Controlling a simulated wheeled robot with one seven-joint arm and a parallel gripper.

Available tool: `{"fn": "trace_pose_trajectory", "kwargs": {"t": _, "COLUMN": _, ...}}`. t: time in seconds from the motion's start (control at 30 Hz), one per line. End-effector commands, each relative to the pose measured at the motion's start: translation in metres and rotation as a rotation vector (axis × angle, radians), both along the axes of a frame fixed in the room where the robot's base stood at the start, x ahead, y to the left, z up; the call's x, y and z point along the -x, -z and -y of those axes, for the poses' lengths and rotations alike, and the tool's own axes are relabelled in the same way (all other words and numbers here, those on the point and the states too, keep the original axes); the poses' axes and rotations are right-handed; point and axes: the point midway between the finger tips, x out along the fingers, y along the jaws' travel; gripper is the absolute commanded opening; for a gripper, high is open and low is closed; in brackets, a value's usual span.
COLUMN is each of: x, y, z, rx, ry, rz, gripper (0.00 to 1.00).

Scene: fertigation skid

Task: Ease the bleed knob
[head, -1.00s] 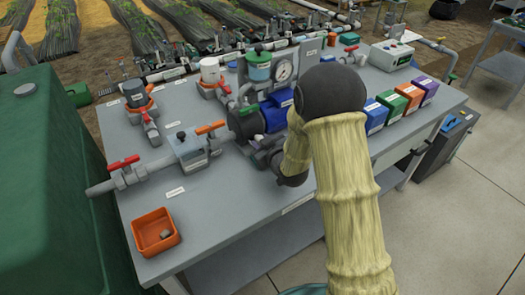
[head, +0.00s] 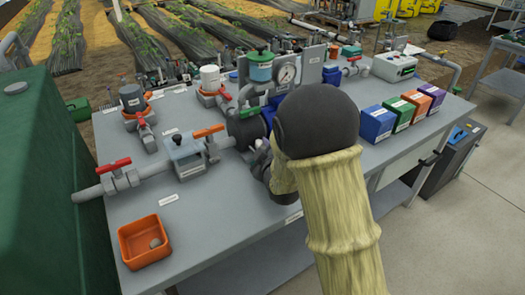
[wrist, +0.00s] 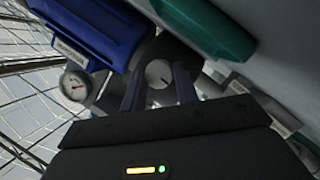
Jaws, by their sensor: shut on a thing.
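In the wrist view, a round pale grey knob (wrist: 159,73) with a dark pointer line faces the camera. I take it for the bleed knob; no label on it can be read. My gripper (wrist: 158,87) is shut on it, with one dark finger on each side. In the head view, the grip and the knob are mostly hidden by my arm, beside the dark pump body (head: 246,130) with its blue motor.
A pressure gauge (head: 287,74) stands behind the pump, and it also shows in the wrist view (wrist: 75,85). Orange-handled valve (head: 208,131) and red-handled valve (head: 114,165) lie left. An orange tray (head: 128,236) holds a small grey piece. Coloured boxes (head: 376,124) stand right.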

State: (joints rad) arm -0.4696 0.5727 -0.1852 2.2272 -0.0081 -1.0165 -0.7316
Motion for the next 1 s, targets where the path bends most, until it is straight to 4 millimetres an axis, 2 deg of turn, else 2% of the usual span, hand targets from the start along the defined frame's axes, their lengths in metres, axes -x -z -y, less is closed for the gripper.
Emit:
{"fn": "trace_pose_trajectory", "kwargs": {"t": 0.23, "x": 0.000, "y": 0.000, "z": 0.000, "rx": 0.000, "ry": -0.001, "rz": -0.001, "gripper": 0.07}}
{"fn": "trace_pose_trajectory", "kwargs": {"t": 0.27, "x": 0.000, "y": 0.000, "z": 0.000, "rx": -0.001, "ry": 0.000, "rz": -0.001, "gripper": 0.34}}
{"fn": "trace_pose_trajectory", "kwargs": {"t": 0.37, "x": 0.000, "y": 0.000, "z": 0.000, "rx": -0.001, "ry": 0.000, "rz": -0.001, "gripper": 0.52}}
{"fn": "trace_pose_trajectory", "kwargs": {"t": 0.77, "x": 0.005, "y": -0.001, "z": 0.001, "rx": -0.002, "ry": -0.001, "rz": -0.002, "gripper": 0.52}}
{"fn": "trace_pose_trajectory", "kwargs": {"t": 1.0, "x": 0.035, "y": -0.008, "z": 0.010, "rx": -0.002, "ry": -0.001, "rz": -0.001, "gripper": 0.52}}
